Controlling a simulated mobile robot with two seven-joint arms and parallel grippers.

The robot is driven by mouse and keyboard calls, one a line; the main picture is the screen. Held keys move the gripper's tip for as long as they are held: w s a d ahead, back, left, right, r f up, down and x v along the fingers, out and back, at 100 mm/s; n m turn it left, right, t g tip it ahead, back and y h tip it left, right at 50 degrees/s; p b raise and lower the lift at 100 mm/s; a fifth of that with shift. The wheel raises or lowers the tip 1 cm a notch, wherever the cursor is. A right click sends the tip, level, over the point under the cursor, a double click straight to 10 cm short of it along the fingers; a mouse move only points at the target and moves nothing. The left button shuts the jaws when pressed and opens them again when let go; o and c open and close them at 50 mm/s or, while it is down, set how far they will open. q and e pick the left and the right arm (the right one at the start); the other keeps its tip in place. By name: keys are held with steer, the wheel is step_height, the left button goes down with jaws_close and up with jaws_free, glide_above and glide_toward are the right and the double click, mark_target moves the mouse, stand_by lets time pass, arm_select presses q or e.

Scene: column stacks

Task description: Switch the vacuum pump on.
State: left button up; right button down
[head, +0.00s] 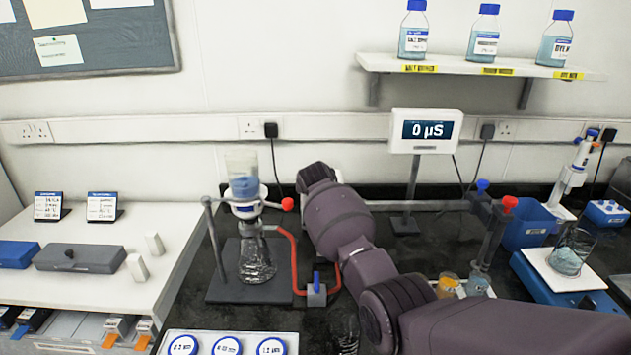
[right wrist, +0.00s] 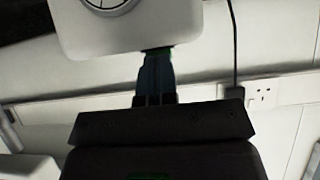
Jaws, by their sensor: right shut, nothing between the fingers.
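My right arm reaches in from the right in the head view, over the middle of the bench to near the back wall, and its fingers are hidden there. In the right wrist view my right gripper (right wrist: 156,58) is shut and empty. Its fingertips meet the edge of a white housing (right wrist: 125,36) with a round grey dial, possibly the vacuum pump; I cannot tell whether they touch it. I see no switch clearly, and the head view shows no pump that I can make out. My left gripper is not in view.
A filter flask (head: 257,261) with a red tube stands on a dark plate left of my arm, beside a blue-handled valve (head: 316,288). A display (head: 426,131) reads 0 µS. A beaker (head: 569,257) sits at the right.

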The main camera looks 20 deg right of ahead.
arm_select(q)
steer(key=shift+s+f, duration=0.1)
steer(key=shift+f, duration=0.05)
arm_select(e)
steer(key=shift+f, duration=0.2)
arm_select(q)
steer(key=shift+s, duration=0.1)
arm_select(e)
steer(key=shift+r, duration=0.15)
steer(key=shift+w+r+p, duration=0.1)
steer(key=shift+r+p, duration=0.25)
steer(key=shift+p, duration=0.15)
steer(key=shift+r, duration=0.15)
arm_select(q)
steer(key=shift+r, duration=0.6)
arm_select(e)
steer(key=shift+r, duration=0.1)
